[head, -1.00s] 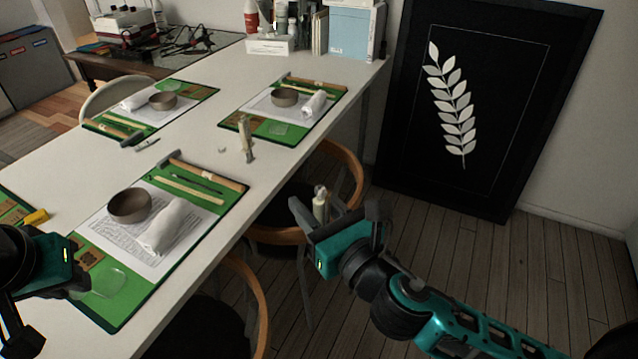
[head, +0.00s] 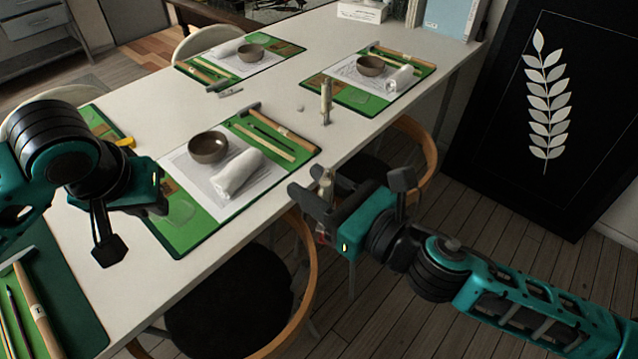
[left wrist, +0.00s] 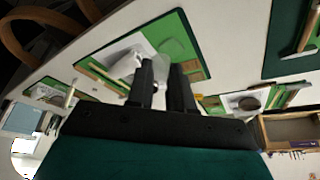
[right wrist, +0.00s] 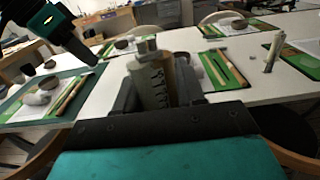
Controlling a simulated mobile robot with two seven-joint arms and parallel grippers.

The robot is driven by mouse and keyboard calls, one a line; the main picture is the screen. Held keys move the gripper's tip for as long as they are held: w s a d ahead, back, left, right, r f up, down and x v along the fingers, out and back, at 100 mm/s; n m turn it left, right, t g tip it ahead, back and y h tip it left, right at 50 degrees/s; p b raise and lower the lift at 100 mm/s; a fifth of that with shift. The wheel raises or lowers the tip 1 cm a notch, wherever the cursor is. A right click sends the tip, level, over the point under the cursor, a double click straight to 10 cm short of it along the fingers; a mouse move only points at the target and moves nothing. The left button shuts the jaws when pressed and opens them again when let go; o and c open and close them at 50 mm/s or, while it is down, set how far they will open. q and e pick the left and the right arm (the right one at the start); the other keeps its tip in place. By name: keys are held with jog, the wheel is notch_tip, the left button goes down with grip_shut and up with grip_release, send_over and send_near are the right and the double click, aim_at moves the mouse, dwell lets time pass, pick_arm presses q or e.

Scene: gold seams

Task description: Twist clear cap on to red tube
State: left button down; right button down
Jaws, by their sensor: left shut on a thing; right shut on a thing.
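My right gripper (head: 322,198) is shut on a slim upright tube (head: 327,182), over the floor just off the table's edge. In the right wrist view the tube (right wrist: 152,78) looks grey-beige with dark marks; a little red shows below the gripper in the head view. My left gripper (left wrist: 165,80) is shut, with a pale see-through piece, apparently the clear cap (left wrist: 162,66), at its fingertips. In the head view the left gripper is over the near mat's left side, its fingertips pointing down, and the cap cannot be made out. The two grippers are well apart.
The white table (head: 270,175) carries green mats (head: 190,235) with bowls, rolled towels and wooden tools. A similar tube (head: 325,105) stands on the table beyond my right gripper. Chairs (head: 300,270) stand along the near edge. A framed leaf picture (head: 548,110) leans at the right.

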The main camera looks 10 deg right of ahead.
pick_arm(q)
jog(key=w+d+r+m+g+h, duration=0.1)
jog(key=d+r+m+h, duration=0.1)
jog(key=d+r+m, duration=0.4)
jog(key=w+d+r+m+h, duration=0.1)
jog(key=d+r+m, duration=0.15)
jog(key=d, duration=0.55)
notch_tip(320, 180, up, 7)
jog(key=m+g+h, duration=0.1)
jog(key=m+g, duration=0.2)
jog(key=m, duration=0.6)
send_over(322, 177)
jog(key=shift+r, duration=0.15)
jog(key=shift+f, duration=2)
jog(key=shift+w+f+h, duration=0.1)
jog(key=shift+h, duration=0.2)
jog(key=shift+f, duration=0.8)
jog(key=shift+f, duration=0.55)
